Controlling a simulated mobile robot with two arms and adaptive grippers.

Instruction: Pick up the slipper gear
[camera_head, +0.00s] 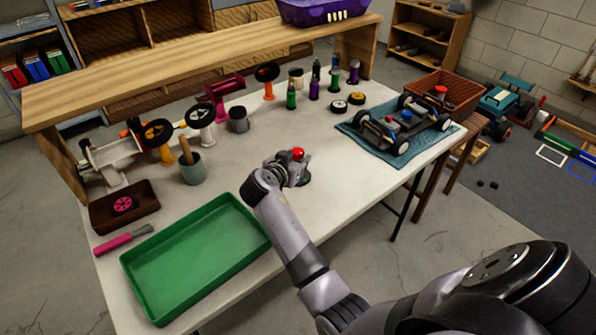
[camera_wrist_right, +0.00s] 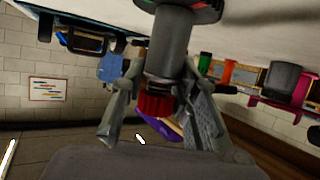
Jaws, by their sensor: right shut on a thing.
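My right gripper (camera_head: 290,172) reaches over the middle of the white table. In the right wrist view, its fingers (camera_wrist_right: 160,88) are closed on both sides of a dark grey cylinder (camera_wrist_right: 172,42) with a red ribbed end (camera_wrist_right: 155,106) and a wide dark disc at its other end. In the head view only its red top (camera_head: 298,153) and dark base show. I cannot tell whether the base touches the table. A pink gear-like disc (camera_head: 123,204) lies in a brown tray. No label shows which of these is the slipper gear. My left gripper is out of view.
A green tray (camera_head: 160,300) and a pink-handled tool (camera_head: 122,240) are at the front left. A car chassis (camera_head: 400,130) rests on a blue mat (camera_head: 395,160) at right. Bottles, wheels and stands line the back. The table around my right gripper is mostly clear.

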